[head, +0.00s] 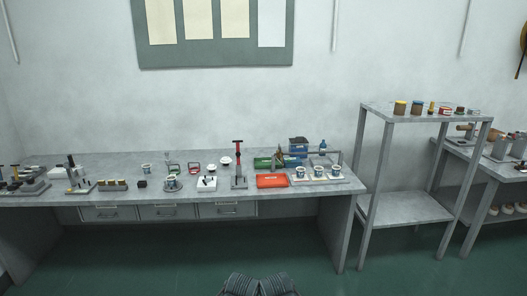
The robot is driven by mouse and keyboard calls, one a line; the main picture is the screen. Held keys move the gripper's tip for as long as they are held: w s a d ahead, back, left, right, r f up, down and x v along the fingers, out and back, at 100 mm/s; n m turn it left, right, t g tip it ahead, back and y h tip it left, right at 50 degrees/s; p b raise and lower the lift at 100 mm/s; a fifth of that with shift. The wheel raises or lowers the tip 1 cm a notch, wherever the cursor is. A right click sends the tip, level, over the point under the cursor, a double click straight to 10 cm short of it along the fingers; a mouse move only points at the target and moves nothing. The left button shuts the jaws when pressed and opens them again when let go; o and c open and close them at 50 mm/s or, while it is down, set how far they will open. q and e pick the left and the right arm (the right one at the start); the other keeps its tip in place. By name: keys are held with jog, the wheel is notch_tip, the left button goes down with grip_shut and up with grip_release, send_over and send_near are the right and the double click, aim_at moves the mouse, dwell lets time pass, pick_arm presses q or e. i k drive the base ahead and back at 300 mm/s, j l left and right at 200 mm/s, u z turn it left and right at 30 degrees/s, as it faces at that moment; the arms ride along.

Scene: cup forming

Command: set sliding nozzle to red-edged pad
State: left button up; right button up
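On the long grey workbench (110,168), an upright stand with a red top and red upper post (239,165) stands right of the middle. A small red-edged piece (194,168) lies to its left; it may be the red-edged pad, but it is too small to be sure. A white block with a dark part on top (207,183) sits in front of it. I cannot tell which thing is the sliding nozzle. Neither gripper can be made out; only dark ribbed parts of my own body show at the bottom edge.
An orange-red tray (272,181) and a rack of several cups (318,179) fill the bench's right end. Several small tools stand at the left. A grey shelf (412,209) and another table stand right. Green floor (180,262) in front is clear.

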aim_at(279, 153)
jog(key=i+l, duration=0.1)
jog(key=i, duration=2.8)
jog(key=j+u, duration=0.05)
jog(key=j, duration=0.05)
